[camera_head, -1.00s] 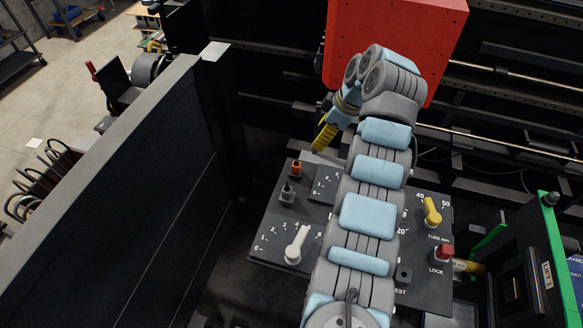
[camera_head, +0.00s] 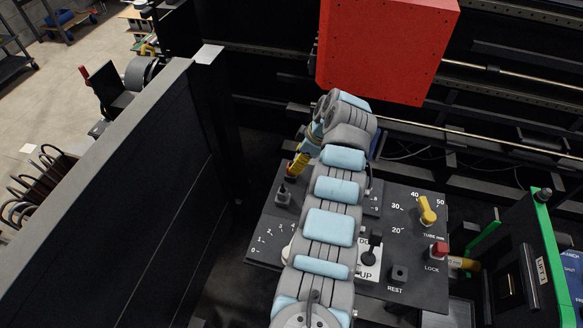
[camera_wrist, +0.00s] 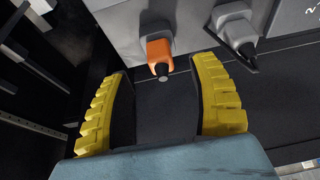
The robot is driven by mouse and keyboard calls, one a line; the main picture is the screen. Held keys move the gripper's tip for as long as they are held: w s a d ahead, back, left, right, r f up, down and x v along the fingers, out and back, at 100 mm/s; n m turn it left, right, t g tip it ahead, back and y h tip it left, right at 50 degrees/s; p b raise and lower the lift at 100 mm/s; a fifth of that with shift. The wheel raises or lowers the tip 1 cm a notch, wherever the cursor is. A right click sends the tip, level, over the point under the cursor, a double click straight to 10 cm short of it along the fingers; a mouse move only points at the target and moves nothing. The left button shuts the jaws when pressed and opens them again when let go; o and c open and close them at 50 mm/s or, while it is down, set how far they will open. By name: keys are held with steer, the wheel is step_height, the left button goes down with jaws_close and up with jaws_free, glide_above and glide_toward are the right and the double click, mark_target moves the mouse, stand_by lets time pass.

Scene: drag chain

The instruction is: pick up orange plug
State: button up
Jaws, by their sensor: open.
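The orange plug (camera_wrist: 158,52) sits on the sloped grey panel in the wrist view, its tip pointing down toward the space between my fingers. My gripper (camera_wrist: 160,72) is open, with one yellow ribbed finger on each side of the plug's line and the fingertips just short of its orange body. I see no contact. In the head view my gripper (camera_head: 299,165) is at the panel's upper left corner and mostly hides the orange plug.
The control panel (camera_head: 385,275) carries a yellow knob (camera_head: 427,210) and a red lock knob (camera_head: 438,250). A red box (camera_head: 385,50) hangs behind my arm.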

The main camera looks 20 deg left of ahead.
steer(key=shift+p+x, duration=0.5)
steer(key=shift+x, duration=2.1)
steer(key=shift+a, duration=0.1)
steer(key=shift+c, duration=0.3)
jaws_close()
